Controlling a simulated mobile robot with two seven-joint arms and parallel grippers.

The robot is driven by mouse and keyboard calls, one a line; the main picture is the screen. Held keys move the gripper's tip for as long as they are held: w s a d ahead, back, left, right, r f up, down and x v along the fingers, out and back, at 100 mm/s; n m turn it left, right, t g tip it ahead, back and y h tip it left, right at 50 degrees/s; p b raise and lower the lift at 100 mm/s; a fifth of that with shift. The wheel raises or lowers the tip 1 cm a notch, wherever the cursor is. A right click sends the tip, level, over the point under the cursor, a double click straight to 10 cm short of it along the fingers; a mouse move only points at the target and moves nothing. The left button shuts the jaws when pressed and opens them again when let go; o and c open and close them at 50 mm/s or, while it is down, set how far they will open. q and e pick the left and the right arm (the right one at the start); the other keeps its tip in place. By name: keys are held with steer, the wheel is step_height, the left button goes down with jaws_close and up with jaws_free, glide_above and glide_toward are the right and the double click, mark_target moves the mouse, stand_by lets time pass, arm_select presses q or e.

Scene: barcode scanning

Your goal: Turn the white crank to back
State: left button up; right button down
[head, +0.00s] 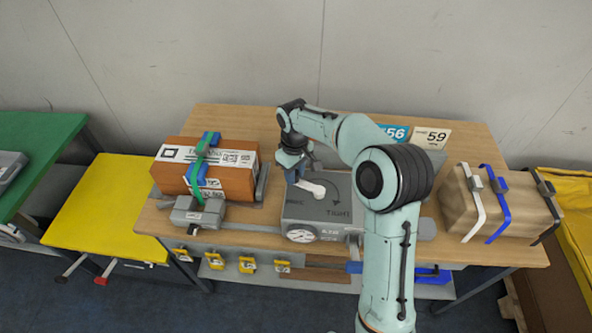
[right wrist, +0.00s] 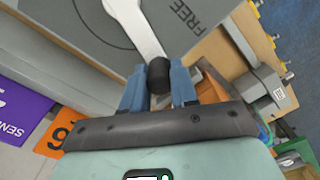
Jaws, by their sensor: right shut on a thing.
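The white crank (head: 312,188) sits on top of a grey box (head: 325,222) marked TIGHT, near the middle of the wooden table. In the right wrist view the white crank arm (right wrist: 133,20) ends in a dark knob (right wrist: 158,75), beside the word FREE on the grey top. My right gripper (head: 293,172) is shut on that knob, with one blue finger on each side of it (right wrist: 158,82). In the head view the crank arm points to the left and back from its hub. My left gripper is not in view.
An orange-brown carton (head: 237,178) with green and blue straps stands at the left of the table (head: 460,245). A tan parcel (head: 525,206) with several straps stands at the right. Number signs (head: 432,137) stand at the back. My right arm covers the table's right middle.

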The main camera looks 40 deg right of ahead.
stand_by(0.4)
steer(key=c, duration=0.9)
jaws_free()
steer(key=shift+a, duration=0.1)
steer(key=shift+o, duration=0.2)
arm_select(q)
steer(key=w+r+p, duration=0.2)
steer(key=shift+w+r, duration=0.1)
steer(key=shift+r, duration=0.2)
arm_select(e)
step_height(320, 180, up, 13)
steer(key=shift+r, duration=0.2)
steer(key=shift+s, duration=0.1)
